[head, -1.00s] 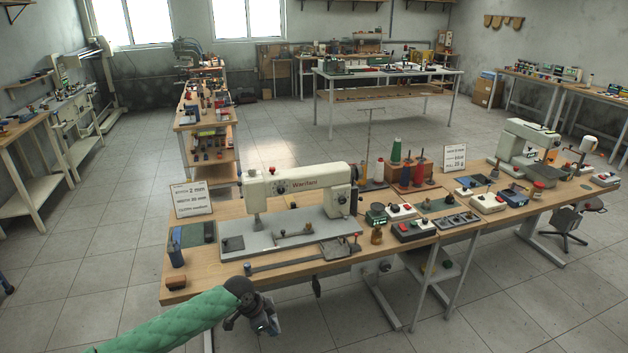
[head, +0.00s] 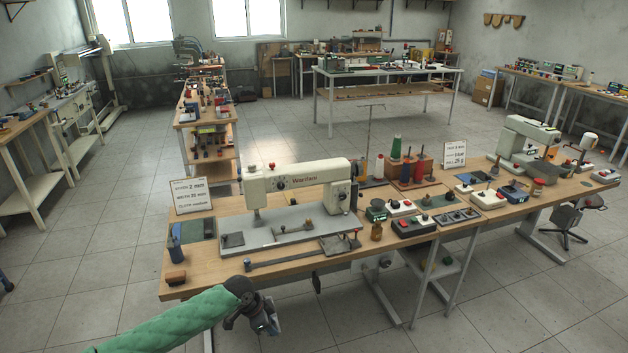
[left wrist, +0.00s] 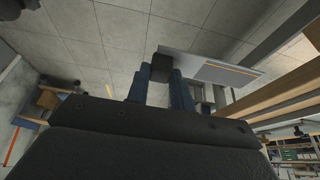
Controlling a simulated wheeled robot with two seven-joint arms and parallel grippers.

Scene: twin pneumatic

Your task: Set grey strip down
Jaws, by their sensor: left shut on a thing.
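My left gripper (head: 268,326) is low in front of the near table edge, left of the picture's middle in the head view. In the left wrist view, the blue fingers (left wrist: 161,88) are shut with a small dark block (left wrist: 160,68) between their tips. A flat light-grey strip (left wrist: 208,70) with an orange line lies at the fingertips and reaches right; it appears to be what I hold, though its gripped end is hidden. In the head view the held thing is too small to make out well. My right gripper is not in view.
The near wooden table (head: 225,273) carries a sewing machine (head: 300,187), a dark bar (head: 300,256) along its front, a small brown block (head: 176,278) and cloth pieces (head: 188,232) at the left. Bare wood shows at the front left. Switch boxes (head: 412,226) crowd the right.

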